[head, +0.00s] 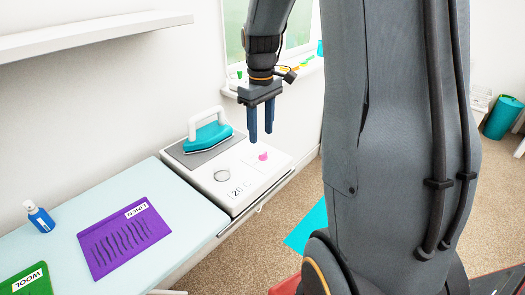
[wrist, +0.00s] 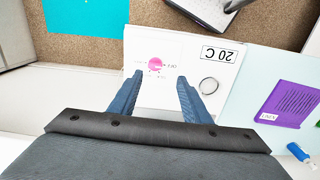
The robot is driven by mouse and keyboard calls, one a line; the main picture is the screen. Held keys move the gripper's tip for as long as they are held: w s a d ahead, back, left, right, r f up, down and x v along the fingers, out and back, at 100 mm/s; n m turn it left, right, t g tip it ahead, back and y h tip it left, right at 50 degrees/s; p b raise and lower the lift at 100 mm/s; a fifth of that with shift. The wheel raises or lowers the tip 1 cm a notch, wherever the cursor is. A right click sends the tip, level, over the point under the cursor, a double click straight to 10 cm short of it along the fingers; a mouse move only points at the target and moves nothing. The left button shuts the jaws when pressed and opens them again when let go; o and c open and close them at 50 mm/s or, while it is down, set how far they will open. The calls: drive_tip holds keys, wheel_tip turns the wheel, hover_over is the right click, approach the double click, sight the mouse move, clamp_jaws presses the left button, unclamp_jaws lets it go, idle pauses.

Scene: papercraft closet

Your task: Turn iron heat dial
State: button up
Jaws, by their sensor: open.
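The iron's heat dial is a small pink knob (head: 263,156) on a white panel, on the right part of the white iron station (head: 213,178). It also shows in the wrist view (wrist: 155,64), with small markings around it. The teal iron (head: 207,136) with a white handle rests on a grey pad at the station's back left. A "20 C" label (head: 238,190) and a grey ring (head: 222,175) lie near the dial. My gripper (head: 261,137) points down with its blue fingers apart and empty. It is above the station, apart from the dial.
A pale blue board (head: 172,190) adjoins the station on the left. It bears a purple LINEN card (head: 122,236), a green WOOL card (head: 30,281) and a blue bottle (head: 39,216). A shelf (head: 95,35) and windowsill are behind. A teal mat (wrist: 85,15) lies on the floor.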

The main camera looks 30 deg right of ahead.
sight(263, 153)
drive_tip(key=shift+w+d+f, duration=0.15)
drive_tip(key=shift+w+d, duration=0.15)
drive_tip(key=shift+d, duration=0.15)
drive_tip(key=shift+f, duration=0.35)
drive_tip(key=shift+f+p, duration=0.75)
drive_tip(key=shift+f, duration=2.6)
drive_tip(key=c, duration=1)
